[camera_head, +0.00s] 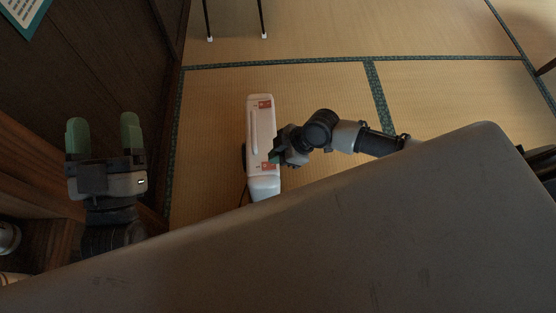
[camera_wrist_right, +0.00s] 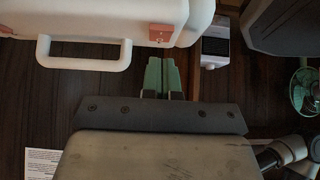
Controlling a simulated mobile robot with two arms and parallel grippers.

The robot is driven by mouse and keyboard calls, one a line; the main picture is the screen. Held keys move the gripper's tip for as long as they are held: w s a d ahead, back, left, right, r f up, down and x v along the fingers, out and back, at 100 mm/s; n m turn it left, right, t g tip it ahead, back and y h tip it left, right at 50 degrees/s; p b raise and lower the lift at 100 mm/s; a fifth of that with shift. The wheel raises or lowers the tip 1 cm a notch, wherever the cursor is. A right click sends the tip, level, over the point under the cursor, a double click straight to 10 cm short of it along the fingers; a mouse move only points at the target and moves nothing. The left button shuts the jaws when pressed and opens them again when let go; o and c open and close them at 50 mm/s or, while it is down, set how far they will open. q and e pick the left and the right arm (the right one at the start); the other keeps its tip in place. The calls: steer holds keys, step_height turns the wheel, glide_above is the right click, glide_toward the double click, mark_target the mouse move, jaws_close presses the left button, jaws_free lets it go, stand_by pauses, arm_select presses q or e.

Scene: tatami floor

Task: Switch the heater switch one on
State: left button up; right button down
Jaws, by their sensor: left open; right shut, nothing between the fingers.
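My right gripper (camera_head: 274,157) is at the heater's near right side. In the right wrist view its green fingers (camera_wrist_right: 161,74) are shut with nothing between them, just below the heater; contact cannot be told. My left gripper (camera_head: 103,134) is open and empty, left of the heater.
A dark wooden wall and shelf (camera_head: 40,170) run along the left side. Thin dark legs with white feet (camera_head: 237,37) stand at the back. Open tatami (camera_head: 450,100) lies right of the heater. A green fan (camera_wrist_right: 303,88) shows in the right wrist view.

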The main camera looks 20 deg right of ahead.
mark_target(273, 165)
arm_select(q)
steer(key=shift+s+r+t+h+b, duration=0.3)
steer(key=shift+s+r+t, duration=0.3)
steer(key=shift+r+t, duration=0.25)
steer(key=shift+s+r+t+h+b, duration=0.2)
steer(key=shift+s+r+t+h, duration=0.2)
steer(key=shift+s+r+t, duration=0.35)
arm_select(e)
steer(key=shift+d+f, duration=0.15)
steer(key=shift+f, duration=1.2)
arm_select(q)
steer(key=shift+w, duration=0.15)
arm_select(e)
steer(key=shift+d+f, duration=0.1)
steer(key=shift+f, duration=0.25)
arm_select(q)
steer(key=shift+s+r+t, duration=0.1)
steer(key=shift+s+t, duration=0.15)
steer(key=shift+t, duration=0.15)
